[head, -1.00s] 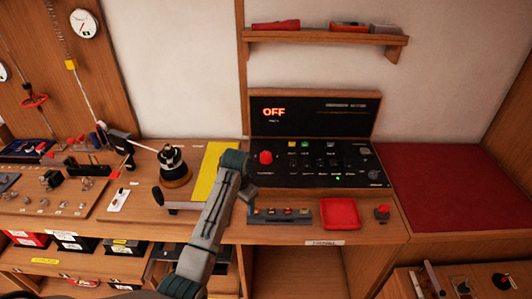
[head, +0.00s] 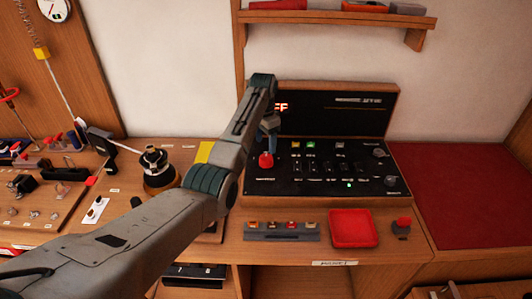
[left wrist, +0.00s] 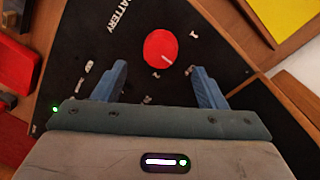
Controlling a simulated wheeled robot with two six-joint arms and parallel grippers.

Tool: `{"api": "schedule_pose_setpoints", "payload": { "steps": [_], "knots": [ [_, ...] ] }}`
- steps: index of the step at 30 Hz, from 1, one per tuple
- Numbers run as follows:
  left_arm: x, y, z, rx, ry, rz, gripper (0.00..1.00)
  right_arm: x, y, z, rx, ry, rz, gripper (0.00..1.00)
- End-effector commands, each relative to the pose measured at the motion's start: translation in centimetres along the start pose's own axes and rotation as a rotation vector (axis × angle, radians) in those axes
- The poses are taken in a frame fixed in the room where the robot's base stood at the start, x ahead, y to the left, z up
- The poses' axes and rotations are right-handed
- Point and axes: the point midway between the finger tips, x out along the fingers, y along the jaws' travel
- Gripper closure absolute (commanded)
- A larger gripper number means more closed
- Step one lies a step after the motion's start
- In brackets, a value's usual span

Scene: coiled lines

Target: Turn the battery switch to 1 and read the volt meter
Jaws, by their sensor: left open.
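The battery switch is a round red knob (head: 266,161) at the left of the black panel (head: 325,180). In the left wrist view the red knob (left wrist: 160,49) lies just beyond and between my blue fingertips, with "BATTERY" and small numerals printed around it. I cannot tell for sure which numeral it points to. My left gripper (head: 268,140) is open over the knob; its fingers (left wrist: 157,70) are apart and hold nothing. The dark display (head: 335,112) above the panel shows orange letters, partly hidden by my arm; "FF" is readable. My right gripper is out of view.
In front of the panel are a strip of small buttons (head: 282,231), a red tray (head: 353,228) and a small red-topped block (head: 402,226). A coiled black-and-white drum (head: 157,168) stands to the left. A red mat (head: 470,200) lies clear at the right. A shelf (head: 340,17) hangs above.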

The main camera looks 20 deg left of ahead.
Motion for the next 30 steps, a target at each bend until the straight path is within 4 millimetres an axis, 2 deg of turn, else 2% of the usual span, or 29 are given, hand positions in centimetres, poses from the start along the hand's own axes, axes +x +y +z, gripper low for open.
{"api": "schedule_pose_setpoints", "payload": {
  "steps": [1, 9, 15, 22, 23, 29, 30],
  "knots": [
    [0.9, 0.1, 0.1, 0.000, -0.004, 0.003, 0.34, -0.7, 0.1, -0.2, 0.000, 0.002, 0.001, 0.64],
    [5.2, 0.1, 0.0, 0.000, -0.002, 0.001, 0.34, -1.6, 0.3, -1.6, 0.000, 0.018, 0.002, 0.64],
    [6.4, 0.0, 0.0, 0.000, 0.000, 0.000, 0.34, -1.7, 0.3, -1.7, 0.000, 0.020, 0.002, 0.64],
    [6.5, 0.0, 0.0, -0.001, 0.001, -0.001, 0.34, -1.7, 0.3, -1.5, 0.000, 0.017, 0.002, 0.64],
    [6.4, 0.0, 0.0, -0.001, 0.001, -0.001, 0.38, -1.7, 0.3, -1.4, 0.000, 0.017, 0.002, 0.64],
    [6.4, 0.0, 0.0, -0.001, 0.001, -0.001, 0.78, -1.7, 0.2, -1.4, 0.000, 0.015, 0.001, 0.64],
    [6.4, 0.0, 0.0, -0.001, 0.001, -0.001, 0.79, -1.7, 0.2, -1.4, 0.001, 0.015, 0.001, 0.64]
  ]
}}
